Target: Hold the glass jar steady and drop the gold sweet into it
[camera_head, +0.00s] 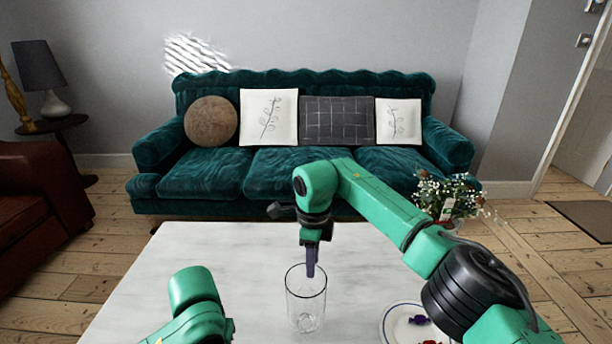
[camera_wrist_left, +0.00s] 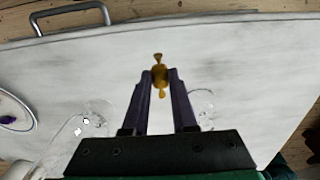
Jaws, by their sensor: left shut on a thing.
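The clear glass jar (camera_head: 306,300) stands upright on the white marbled table in the head view. My right gripper (camera_head: 311,268) points down at the jar's rim. Its fingers show edge-on as one narrow dark strip, so I cannot tell whether they are apart or touch the glass. In the left wrist view, my left gripper (camera_wrist_left: 161,75) is shut on the gold sweet (camera_wrist_left: 159,76), whose twisted ends stick out beyond the fingertips. In the head view only my left arm shows at the lower left; its fingers and the gold sweet are out of sight.
A blue-rimmed white plate (camera_head: 390,324) holds purple (camera_head: 419,320) and red sweets, right of the jar. Clear glass shapes show on both sides of the left fingers in the wrist view. The table's left and back (camera_head: 200,250) are clear. A green sofa (camera_head: 290,170) stands behind.

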